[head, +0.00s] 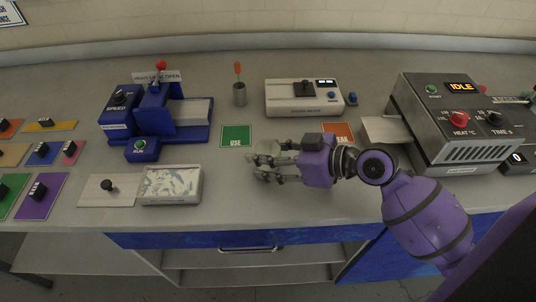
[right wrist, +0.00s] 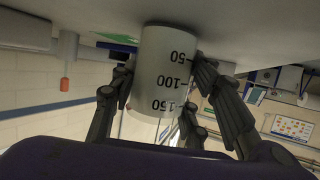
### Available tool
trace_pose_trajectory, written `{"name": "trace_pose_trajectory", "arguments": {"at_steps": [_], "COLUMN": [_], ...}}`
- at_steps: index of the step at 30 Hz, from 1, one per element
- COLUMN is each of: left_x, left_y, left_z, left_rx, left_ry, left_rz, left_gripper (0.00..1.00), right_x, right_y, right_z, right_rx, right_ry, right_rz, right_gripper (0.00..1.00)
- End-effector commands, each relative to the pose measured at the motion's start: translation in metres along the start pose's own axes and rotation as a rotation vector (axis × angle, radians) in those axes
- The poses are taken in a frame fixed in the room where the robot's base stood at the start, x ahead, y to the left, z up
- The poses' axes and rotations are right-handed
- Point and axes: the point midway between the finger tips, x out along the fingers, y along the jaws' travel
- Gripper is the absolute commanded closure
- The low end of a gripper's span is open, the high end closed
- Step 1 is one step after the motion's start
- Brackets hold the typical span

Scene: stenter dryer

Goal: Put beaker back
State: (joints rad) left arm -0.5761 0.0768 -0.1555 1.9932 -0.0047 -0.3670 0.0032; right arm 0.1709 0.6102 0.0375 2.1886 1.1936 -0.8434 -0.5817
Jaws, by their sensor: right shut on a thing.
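My right gripper (head: 272,161) is shut on a grey-white beaker (right wrist: 165,70) with dark marks 50, 100 and 150. In the right wrist view, which is upside down, the fingers (right wrist: 165,100) hold it from both sides. The beaker looks upright, its base at or just above the counter; I cannot tell if it touches. In the head view the fingers largely hide it. The gripper is in front of and right of the green USE mat (head: 236,135). An orange mat (head: 339,132) lies behind my right wrist, its lettering partly hidden. My left gripper is not in view.
Behind stand a metal cup with an orange-handled tool (head: 239,94) and a white device (head: 304,98). A blue machine (head: 154,115) and a patterned tray (head: 171,185) are left. The dryer marked IDLE (head: 455,120) is right. The counter's front edge is close to my gripper.

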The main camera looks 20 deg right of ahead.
Motion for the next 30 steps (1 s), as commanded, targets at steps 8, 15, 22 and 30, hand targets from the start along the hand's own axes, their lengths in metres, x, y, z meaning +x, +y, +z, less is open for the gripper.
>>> {"name": "trace_pose_trajectory", "arguments": {"at_steps": [8,15,22,30], "left_x": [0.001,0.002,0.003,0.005], "left_y": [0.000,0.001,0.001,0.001], "left_z": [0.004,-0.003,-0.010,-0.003], "left_rx": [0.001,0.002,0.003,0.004], "left_ry": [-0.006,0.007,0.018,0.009], "left_rz": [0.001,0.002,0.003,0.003], "left_gripper": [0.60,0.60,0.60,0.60], "right_x": [0.001,0.001,0.001,-0.031], "right_y": [0.000,0.000,0.000,0.000], "right_z": [0.003,0.003,0.002,0.003], "right_rx": [0.000,0.000,0.000,-0.001], "right_ry": [-0.001,-0.001,0.000,-0.008], "right_rz": [0.000,0.000,0.000,0.001], "right_gripper": [0.89,0.39,0.39,0.39]}}
